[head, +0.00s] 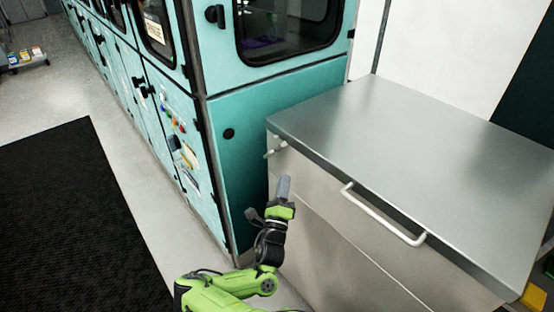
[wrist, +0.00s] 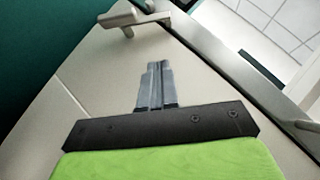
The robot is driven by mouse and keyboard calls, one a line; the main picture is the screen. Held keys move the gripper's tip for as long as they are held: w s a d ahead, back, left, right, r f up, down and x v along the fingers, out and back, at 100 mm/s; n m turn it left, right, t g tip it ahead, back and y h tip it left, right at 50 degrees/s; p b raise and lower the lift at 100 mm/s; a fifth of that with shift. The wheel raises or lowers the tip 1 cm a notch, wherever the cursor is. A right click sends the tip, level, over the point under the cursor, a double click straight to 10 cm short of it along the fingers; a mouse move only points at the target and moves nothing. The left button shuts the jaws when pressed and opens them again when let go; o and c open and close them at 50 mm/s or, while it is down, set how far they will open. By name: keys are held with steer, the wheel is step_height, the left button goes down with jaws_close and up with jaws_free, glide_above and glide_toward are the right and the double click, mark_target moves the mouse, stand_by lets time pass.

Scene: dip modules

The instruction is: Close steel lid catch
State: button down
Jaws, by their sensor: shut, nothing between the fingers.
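The steel chest (head: 330,225) stands at the right in the head view, with its flat lid (head: 420,130) lying down on top. A small pale lid catch (head: 276,149) sits on the front near the left corner, just below the lid edge. In the wrist view the catch (wrist: 133,19) shows at the top, with its lever sticking out to the left. My gripper (head: 284,186) is shut and empty in front of the chest, below the catch and apart from it. The shut fingers (wrist: 154,82) point toward the chest's upper edge in the wrist view.
A white bar handle (head: 384,214) juts from the chest front, right of my gripper. Teal cabinets (head: 225,130) stand close on the left of the chest. A black mat (head: 75,225) lies on the open floor at left.

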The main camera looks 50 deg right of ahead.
mark_target(274, 150)
steer(key=w+d+r, duration=0.4)
steer(key=shift+w+r+b, duration=0.25)
steer(key=shift+w+b, duration=0.05)
steer(key=shift+b, duration=0.05)
steer(key=shift+w, duration=0.15)
